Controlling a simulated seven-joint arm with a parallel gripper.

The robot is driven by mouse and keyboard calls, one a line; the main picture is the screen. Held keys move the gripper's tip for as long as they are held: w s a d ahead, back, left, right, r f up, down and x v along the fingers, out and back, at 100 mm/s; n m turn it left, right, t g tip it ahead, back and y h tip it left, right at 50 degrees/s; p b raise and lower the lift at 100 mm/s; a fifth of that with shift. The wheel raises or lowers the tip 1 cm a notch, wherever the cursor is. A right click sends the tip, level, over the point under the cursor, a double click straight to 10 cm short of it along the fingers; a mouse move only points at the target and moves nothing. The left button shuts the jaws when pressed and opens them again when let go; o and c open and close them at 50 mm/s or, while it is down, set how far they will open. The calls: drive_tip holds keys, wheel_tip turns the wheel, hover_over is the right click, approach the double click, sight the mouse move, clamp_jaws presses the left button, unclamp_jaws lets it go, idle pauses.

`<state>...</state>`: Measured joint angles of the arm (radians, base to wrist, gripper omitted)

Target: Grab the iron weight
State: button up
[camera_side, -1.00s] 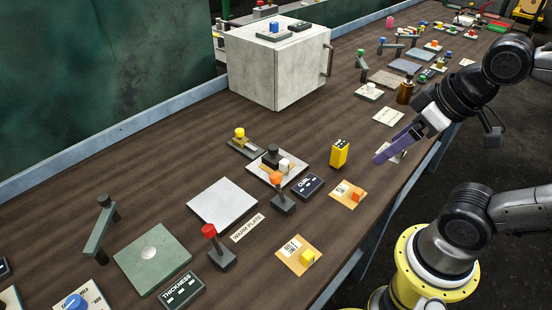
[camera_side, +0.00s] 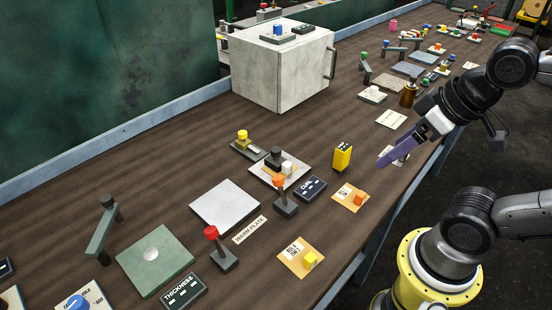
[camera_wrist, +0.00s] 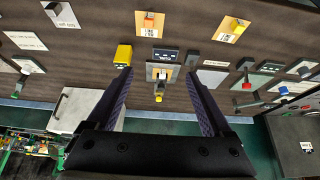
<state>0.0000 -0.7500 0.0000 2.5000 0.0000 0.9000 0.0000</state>
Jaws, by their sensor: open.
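No thing in view is clearly labelled as the iron weight. A dark knobbed piece (camera_side: 274,157) sits on a pale plate (camera_side: 262,181) in mid-bench, beside a small white block (camera_side: 287,168). A brown, bottle-shaped cylinder (camera_side: 409,94) stands farther back, near the bench's right edge; I cannot tell which of them is the weight. My gripper (camera_side: 380,162) has purple fingers and hangs over the bench's right edge, apart from both. In the wrist view my gripper (camera_wrist: 160,75) is open and empty, with the pale plate (camera_wrist: 150,71) beyond and between its fingertips.
A large pale box (camera_side: 262,75) with a handle stands at the back. A white sheet (camera_side: 226,207) lies flat. Bare wood lies before the box.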

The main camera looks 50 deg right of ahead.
drive_tip(key=shift+o, duration=1)
